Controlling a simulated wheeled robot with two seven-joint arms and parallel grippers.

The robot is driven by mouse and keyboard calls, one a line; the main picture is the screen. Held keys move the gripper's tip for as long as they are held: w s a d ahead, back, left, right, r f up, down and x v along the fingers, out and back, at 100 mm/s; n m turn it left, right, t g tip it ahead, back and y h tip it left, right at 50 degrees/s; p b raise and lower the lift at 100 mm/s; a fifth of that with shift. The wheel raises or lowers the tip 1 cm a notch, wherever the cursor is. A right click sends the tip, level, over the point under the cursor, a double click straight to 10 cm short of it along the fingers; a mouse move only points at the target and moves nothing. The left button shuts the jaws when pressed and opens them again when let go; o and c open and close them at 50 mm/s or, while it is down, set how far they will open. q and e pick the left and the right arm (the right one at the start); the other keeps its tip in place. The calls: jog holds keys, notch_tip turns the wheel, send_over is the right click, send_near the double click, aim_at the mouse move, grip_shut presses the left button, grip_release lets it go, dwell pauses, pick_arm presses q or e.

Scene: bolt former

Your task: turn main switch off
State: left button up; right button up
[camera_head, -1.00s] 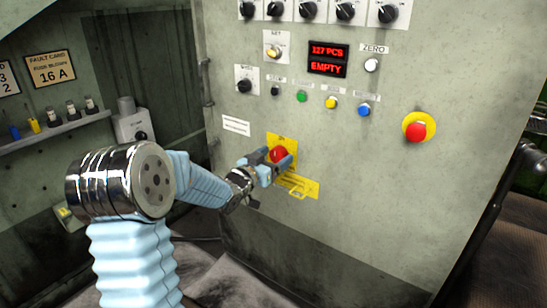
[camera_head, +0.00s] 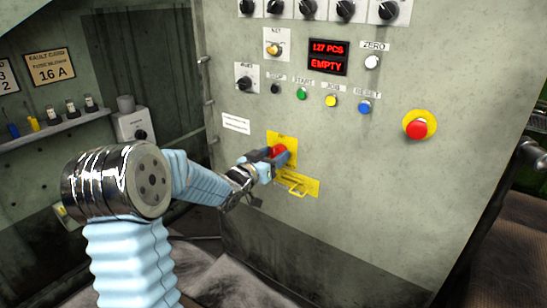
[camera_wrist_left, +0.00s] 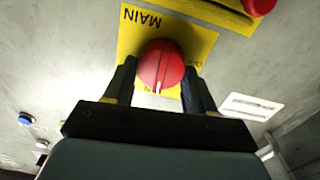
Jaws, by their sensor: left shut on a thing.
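The main switch is a round red knob (camera_head: 277,152) on a yellow plate (camera_head: 291,141) low on the grey cabinet front. In the left wrist view the red knob (camera_wrist_left: 161,66) sits on the yellow plate, which is marked MAIN (camera_wrist_left: 141,16), with a pale pointer line on the knob's lower edge. My left gripper (camera_head: 274,158) is shut on the knob, one finger on each side of it. Its fingertips also show in the left wrist view (camera_wrist_left: 158,78). The fingers partly hide the plate's lettering. My right gripper is not in view.
A yellow hasp plate (camera_head: 309,186) lies just below the switch. A red emergency button (camera_head: 417,129) on a yellow disc is to the right. Coloured buttons, a display (camera_head: 328,57) reading 127 PCS and EMPTY, and black knobs sit above. A shelf (camera_head: 60,127) is at left.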

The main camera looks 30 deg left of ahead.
pick_arm(q)
jog(key=n+b, duration=0.1)
jog(key=n, duration=0.2)
jog(key=shift+a+f, duration=0.1)
jog(key=n, duration=0.3)
jog(key=shift+a+n, duration=0.1)
jog(key=shift+n, duration=0.3)
jog(key=n+p, duration=0.1)
jog(key=n, duration=0.3)
jog(key=shift+n, duration=0.3)
jog(key=n+p, duration=0.1)
jog(key=n, duration=0.4)
jog(key=shift+f+p, duration=0.2)
jog(key=shift+p, duration=0.2)
jog(key=shift+n, duration=0.4)
jog(key=o, duration=1)
